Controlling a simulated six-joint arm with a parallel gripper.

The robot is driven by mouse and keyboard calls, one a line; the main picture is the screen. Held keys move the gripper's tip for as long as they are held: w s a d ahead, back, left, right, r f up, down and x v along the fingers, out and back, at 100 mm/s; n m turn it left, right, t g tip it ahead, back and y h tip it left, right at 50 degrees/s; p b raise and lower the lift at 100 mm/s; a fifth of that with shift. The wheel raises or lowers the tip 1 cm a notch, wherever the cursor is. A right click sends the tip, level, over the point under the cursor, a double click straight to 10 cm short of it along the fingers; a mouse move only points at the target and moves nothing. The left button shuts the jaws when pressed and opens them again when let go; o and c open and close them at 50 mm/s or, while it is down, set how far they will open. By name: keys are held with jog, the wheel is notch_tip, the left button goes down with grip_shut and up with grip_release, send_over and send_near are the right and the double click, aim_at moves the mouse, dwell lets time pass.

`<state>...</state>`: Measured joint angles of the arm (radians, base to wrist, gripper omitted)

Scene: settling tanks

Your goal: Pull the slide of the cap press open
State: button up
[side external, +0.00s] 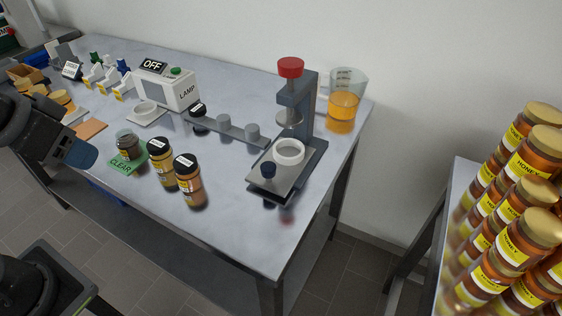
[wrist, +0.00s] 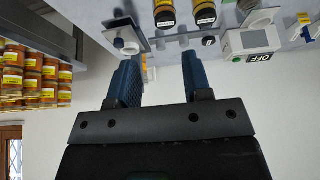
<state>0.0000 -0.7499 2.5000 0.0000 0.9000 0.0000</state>
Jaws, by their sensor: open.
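The cap press (side external: 307,105) stands near the right end of the table, with a red knob on top and a grey plunger. I cannot tell how far out the slide is. My gripper (wrist: 160,72) is open and empty, apart from the press. At the left of the side view its blue finger shows (side external: 78,150).
Two labelled jars (side external: 189,180) stand left of the press, with a small jar on a green CLEAR mat (side external: 140,165). A grey rail with pegs (side external: 235,131) lies behind them. A beaker of amber liquid (side external: 344,105) stands right behind the press. Stacked honey jars (side external: 515,215) fill the far right.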

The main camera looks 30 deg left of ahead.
jog(key=shift+o, duration=0.8)
jog(key=shift+w+r, duration=0.15)
jog(key=shift+r, duration=0.05)
jog(key=shift+o, duration=0.9)
jog(key=w+d+r+g, duration=0.1)
jog(key=w+d+r, duration=0.1)
jog(key=w, duration=0.3)
jog(key=shift+w+r, duration=0.3)
jog(key=shift+r, duration=0.05)
jog(key=g, duration=0.5)
send_over(268, 167)
notch_tip(268, 167, down, 10)
jog(key=r, duration=0.1)
notch_tip(268, 167, down, 14)
jog(key=shift+w+r, duration=0.1)
grip_shut()
